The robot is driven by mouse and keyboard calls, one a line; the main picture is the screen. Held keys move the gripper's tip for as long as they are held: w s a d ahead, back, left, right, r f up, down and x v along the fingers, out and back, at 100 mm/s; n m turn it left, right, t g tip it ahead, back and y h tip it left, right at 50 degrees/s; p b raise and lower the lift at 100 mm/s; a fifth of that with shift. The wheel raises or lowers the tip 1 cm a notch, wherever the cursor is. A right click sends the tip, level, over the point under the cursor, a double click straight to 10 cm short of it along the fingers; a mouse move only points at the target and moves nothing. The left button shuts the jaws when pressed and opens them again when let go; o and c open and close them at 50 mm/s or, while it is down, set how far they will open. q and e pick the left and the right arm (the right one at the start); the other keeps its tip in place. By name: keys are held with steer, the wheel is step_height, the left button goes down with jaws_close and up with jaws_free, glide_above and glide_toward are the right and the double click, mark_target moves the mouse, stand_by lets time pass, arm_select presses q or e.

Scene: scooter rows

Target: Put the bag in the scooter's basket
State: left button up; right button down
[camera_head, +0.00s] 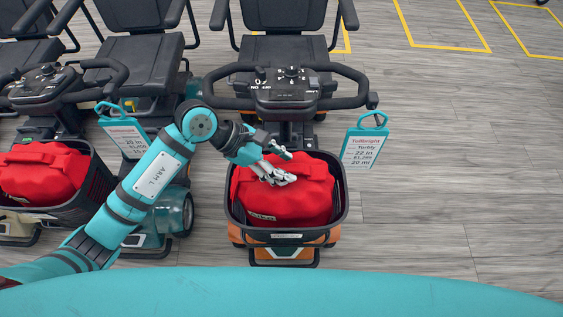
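A red bag (295,203) sits in the black basket (340,222) at the front of the middle scooter, filling most of it. My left gripper (284,167) is over the top of this bag, with its fingers spread apart. The lower fingers overlap the bag's top in the picture; I cannot tell whether they touch it. The bag's handle is not clearly visible under the gripper. My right gripper is not in view.
Another scooter at the left has a red bag (40,172) in its basket. More scooter seats stand behind. The wood floor at the right is clear, with yellow outlines at the back.

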arm_select(q)
steer(key=shift+r, duration=0.1)
steer(key=shift+a+r, duration=0.1)
steer(key=shift+r, duration=0.05)
steer(key=b+v, duration=0.2)
steer(key=v, duration=0.9)
steer(key=shift+a+r, duration=0.25)
steer(key=shift+r, duration=0.05)
